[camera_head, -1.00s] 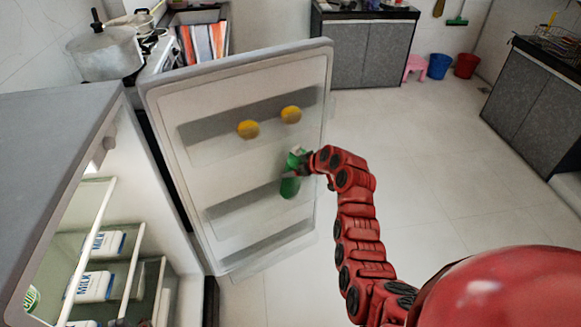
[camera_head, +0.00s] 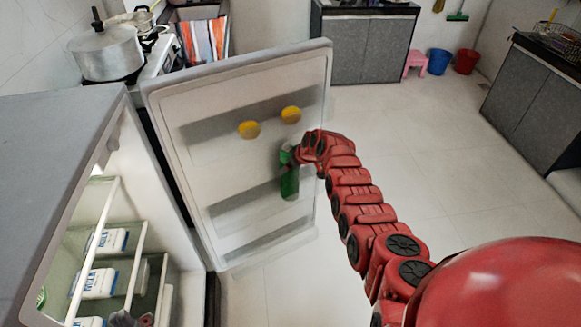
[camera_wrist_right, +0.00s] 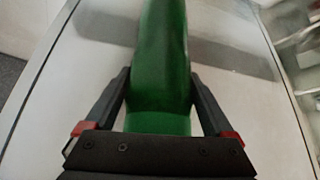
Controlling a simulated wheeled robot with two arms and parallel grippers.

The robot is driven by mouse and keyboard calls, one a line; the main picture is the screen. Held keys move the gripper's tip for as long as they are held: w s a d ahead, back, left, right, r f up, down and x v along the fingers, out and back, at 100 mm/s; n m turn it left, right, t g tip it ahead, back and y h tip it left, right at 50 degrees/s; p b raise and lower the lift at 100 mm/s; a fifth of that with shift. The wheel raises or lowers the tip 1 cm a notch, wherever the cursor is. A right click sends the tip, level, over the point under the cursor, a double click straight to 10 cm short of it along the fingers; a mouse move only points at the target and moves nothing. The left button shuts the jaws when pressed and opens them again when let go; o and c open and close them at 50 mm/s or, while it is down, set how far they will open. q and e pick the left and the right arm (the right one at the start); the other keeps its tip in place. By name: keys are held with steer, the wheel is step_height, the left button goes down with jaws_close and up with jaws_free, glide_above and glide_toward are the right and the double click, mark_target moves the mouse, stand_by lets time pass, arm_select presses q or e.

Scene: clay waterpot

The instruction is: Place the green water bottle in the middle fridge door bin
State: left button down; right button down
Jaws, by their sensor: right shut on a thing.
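The green water bottle (camera_head: 289,184) is roughly upright in front of the open fridge door's inner side. My right gripper (camera_wrist_right: 160,95) is shut on it, with one finger on each side in the right wrist view, where the green bottle (camera_wrist_right: 163,55) also shows. In the head view my right arm hides part of the bottle's top. The middle door bin (camera_head: 240,206) is level with the bottle's lower end; I cannot tell whether the bottle is inside or in front of it.
Two yellow round items (camera_head: 249,130) sit in the upper door bin. Milk cartons (camera_head: 97,283) stand on the fridge shelves. A stove with a metal pot (camera_head: 108,50) is behind the door. The floor (camera_head: 440,170) right of the door is clear.

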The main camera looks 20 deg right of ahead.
stand_by(0.3)
jaws_free()
steer(key=shift+s, duration=0.1)
steer(key=b+v, duration=0.2)
steer(key=v, duration=1)
stand_by(0.6)
